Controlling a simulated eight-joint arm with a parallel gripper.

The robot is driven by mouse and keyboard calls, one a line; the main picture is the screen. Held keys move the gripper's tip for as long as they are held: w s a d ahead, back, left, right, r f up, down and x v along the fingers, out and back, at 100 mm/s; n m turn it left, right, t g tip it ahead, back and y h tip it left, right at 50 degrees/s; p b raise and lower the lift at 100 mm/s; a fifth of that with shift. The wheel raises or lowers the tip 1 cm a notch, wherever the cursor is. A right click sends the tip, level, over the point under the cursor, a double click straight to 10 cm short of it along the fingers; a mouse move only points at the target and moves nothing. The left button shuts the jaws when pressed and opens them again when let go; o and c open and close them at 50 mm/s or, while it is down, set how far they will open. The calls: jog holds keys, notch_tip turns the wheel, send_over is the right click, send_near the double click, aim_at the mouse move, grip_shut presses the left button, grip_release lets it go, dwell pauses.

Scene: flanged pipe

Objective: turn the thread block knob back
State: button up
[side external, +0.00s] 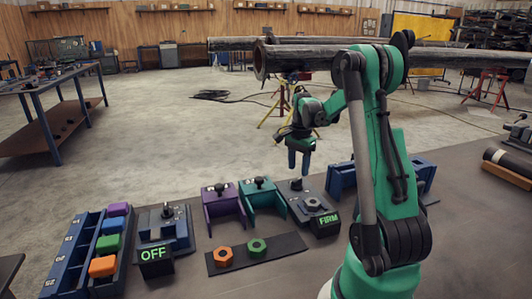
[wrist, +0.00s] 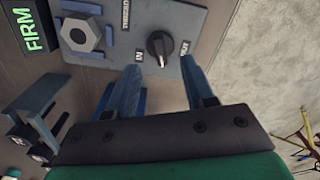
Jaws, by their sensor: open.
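The thread block (wrist: 110,14) is a grey-blue box with a black knob (wrist: 160,46) between the labels IN and OUT. A pale mark shows on the knob's edge facing my gripper. A grey hex nut (wrist: 80,36) sits at the block's other end. In the side view the block (side external: 299,190) stands right of the teal bracket, with its knob (side external: 296,184) on top. My gripper (side external: 299,173) is open and empty above the block, fingers pointing down. In the wrist view its fingertips (wrist: 162,68) flank the knob's near side, apart from it.
A FIRM display (side external: 326,222) stands at the block's front. Purple (side external: 220,190) and teal (side external: 262,184) brackets stand left of it. A dark mat (side external: 240,262) with orange and green nuts lies in front. A second knob block (side external: 160,216) and blue bins are further left.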

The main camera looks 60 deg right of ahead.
aim_at(297, 180)
jog(key=shift+f, duration=1.9)
grip_shut()
jog(key=n, duration=0.5)
jog(key=shift+n, duration=2.4)
